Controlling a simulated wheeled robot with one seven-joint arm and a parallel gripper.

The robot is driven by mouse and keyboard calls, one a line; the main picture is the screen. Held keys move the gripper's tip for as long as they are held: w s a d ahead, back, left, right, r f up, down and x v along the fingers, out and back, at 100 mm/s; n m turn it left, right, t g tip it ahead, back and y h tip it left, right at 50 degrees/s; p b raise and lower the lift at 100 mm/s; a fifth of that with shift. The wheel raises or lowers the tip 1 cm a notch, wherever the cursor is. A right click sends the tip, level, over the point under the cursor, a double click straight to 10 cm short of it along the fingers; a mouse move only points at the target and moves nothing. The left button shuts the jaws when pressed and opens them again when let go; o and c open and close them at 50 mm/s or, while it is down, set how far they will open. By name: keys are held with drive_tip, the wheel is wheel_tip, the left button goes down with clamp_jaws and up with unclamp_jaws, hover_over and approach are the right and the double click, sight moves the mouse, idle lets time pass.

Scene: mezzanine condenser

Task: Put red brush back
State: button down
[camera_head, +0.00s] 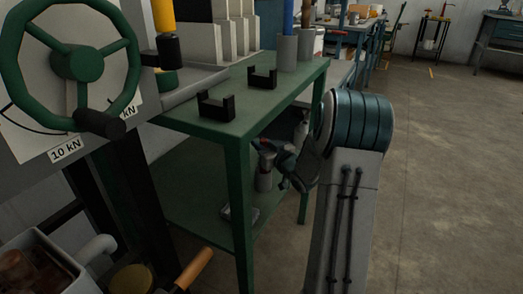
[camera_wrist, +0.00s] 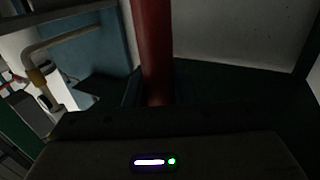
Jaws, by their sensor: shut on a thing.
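The red brush shows in the wrist view as a smooth red cylinder (camera_wrist: 152,50), running from the top edge down to my gripper (camera_wrist: 155,108). My gripper is shut on it. The brush's ends are out of the picture or hidden. In the head view I cannot make out the red brush or my gripper's fingertips; my arm covers part of the area by the green table (camera_head: 262,105). Two grey cups stand at the table's far end: one holds a blue handle (camera_head: 288,15), the other a brown handle (camera_head: 306,18).
Two black U-shaped holders (camera_head: 217,108) (camera_head: 262,80) sit on the tabletop. A lower shelf (camera_head: 190,205) carries dark items. A green handwheel (camera_head: 75,62) and an orange-handled tool (camera_head: 195,268) are at left. Floor at right (camera_head: 450,180) is clear.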

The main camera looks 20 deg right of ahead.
drive_tip(key=shift+f, duration=0.2)
drive_tip(key=c, duration=1.2)
unclamp_jaws()
drive_tip(key=shift+c, duration=0.2)
drive_tip(key=s+d+p, duration=0.2)
drive_tip(key=s+p, duration=0.1)
drive_tip(key=s, duration=0.8)
drive_tip(key=shift+s+d+r, duration=0.15)
drive_tip(key=shift+s+r, duration=0.05)
drive_tip(key=shift+s, duration=0.2)
